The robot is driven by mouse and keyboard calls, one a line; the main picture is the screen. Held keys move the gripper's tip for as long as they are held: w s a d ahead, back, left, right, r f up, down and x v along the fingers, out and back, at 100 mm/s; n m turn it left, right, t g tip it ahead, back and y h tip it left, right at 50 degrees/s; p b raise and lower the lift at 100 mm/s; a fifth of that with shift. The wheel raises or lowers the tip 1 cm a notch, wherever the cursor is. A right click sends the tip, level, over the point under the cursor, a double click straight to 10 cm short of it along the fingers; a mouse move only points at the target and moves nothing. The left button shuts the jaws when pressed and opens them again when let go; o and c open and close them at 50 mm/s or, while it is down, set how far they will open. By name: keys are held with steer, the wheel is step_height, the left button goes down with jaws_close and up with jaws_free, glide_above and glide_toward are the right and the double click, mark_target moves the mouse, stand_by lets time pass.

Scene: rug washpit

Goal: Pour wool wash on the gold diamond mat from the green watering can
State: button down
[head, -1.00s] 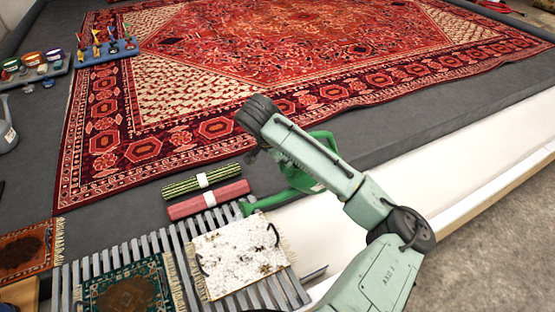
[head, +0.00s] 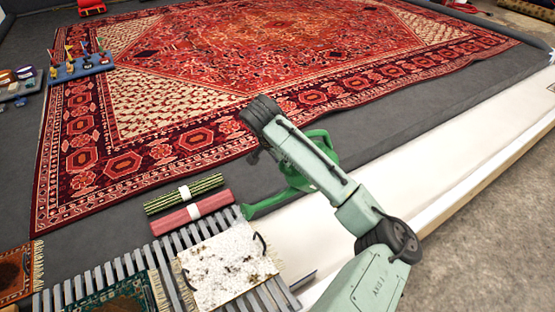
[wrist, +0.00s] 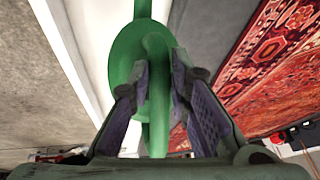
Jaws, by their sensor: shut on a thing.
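The green watering can (head: 290,177) is in my gripper, partly hidden behind my arm in the head view. Its spout (head: 258,206) points left, its tip near the rack's upper right corner. In the wrist view my gripper (wrist: 158,80) is shut on the can's green handle (wrist: 158,110). The can's contents cannot be seen. A dark green mat with a brown blotch (head: 122,297) and an orange-red mat (head: 12,275) are cut off at lower left. I cannot tell whether either is the gold diamond mat; no gold diamond shows clearly.
A white speckled mat (head: 225,270) with black handles lies on the grey slatted rack (head: 168,262). Green (head: 160,203) and pink (head: 172,222) rolls lie behind it. A large red rug (head: 135,165) covers the pit floor. A white ledge (head: 420,195) runs along the right.

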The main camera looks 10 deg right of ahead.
steer(key=shift+w+d+r, duration=0.1)
steer(key=shift+w+d, duration=0.2)
steer(key=shift+d, duration=0.6)
steer(key=shift+w+d+f, duration=0.1)
steer(key=shift+w+d, duration=0.2)
steer(key=shift+d, duration=0.65)
steer(key=shift+w+d+r, duration=0.1)
steer(key=shift+w+d, duration=0.2)
steer(key=shift+d, duration=0.6)
steer(key=y+p, duration=0.1)
steer(key=p, duration=0.1)
steer(key=shift+r+p, duration=0.35)
steer(key=shift+r, duration=0.05)
steer(key=y+p, duration=0.1)
steer(key=p, duration=0.1)
steer(key=g+y+p, duration=0.1)
steer(key=p, duration=0.2)
steer(key=r+y+p, duration=0.1)
steer(key=y+p, duration=0.1)
steer(key=p, duration=0.1)
steer(key=shift+m+g, duration=0.3)
steer(key=shift+g, duration=0.1)
steer(key=shift+r+y+p, duration=0.15)
steer(key=shift+y+p, duration=0.25)
steer(key=shift+p, duration=0.2)
steer(key=shift+g+y, duration=0.4)
steer(key=shift+y, duration=0.5)
